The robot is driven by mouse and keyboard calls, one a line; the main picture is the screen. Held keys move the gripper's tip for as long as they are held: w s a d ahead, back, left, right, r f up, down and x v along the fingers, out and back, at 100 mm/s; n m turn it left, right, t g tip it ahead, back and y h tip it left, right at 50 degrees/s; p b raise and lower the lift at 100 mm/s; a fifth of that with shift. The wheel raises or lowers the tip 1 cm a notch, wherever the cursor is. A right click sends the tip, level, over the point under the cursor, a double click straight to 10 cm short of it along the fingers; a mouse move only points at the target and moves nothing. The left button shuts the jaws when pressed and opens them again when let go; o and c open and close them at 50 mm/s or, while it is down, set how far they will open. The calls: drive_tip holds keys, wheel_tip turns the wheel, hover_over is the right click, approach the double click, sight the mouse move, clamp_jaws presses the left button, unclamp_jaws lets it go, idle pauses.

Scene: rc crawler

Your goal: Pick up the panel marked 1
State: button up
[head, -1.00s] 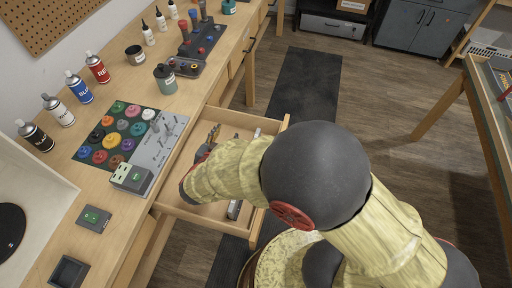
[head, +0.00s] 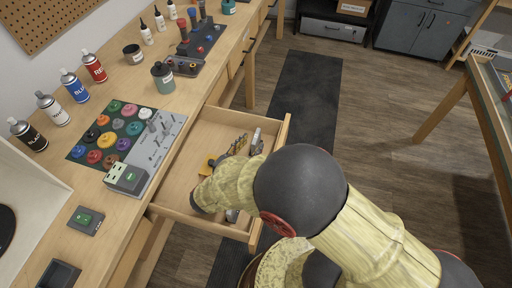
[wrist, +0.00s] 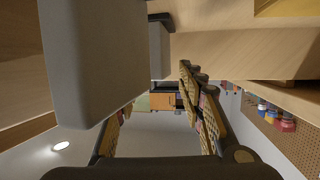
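The open drawer (head: 175,185) holds a light grey upright piece (head: 257,140) near its far right side. Another grey piece (head: 232,215) shows partly behind my forearm. No number is readable, so I cannot tell which is the panel marked 1. My gripper (head: 240,145) is low in the drawer, beside the far grey piece. In the wrist view my gripper's two padded fingers (wrist: 158,125) are spread apart with a gap between them. A large grey block (wrist: 95,60) fills the upper left and hides part of one finger. A smaller grey piece (wrist: 159,50) is beyond it.
The drawer's front wall (head: 272,170) stands beside my arm. The workbench (head: 155,215) above carries a grey control board (head: 155,140), coloured knobs and spray cans. The drawer's left part is bare.

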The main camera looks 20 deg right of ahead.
drive_tip(key=shift+b+x, duration=0.45)
drive_tip(key=shift+x, duration=1)
drive_tip(key=shift+r, duration=0.1)
drive_tip(key=shift+c, duration=1.1)
drive_tip(key=c, duration=0.7)
clamp_jaws()
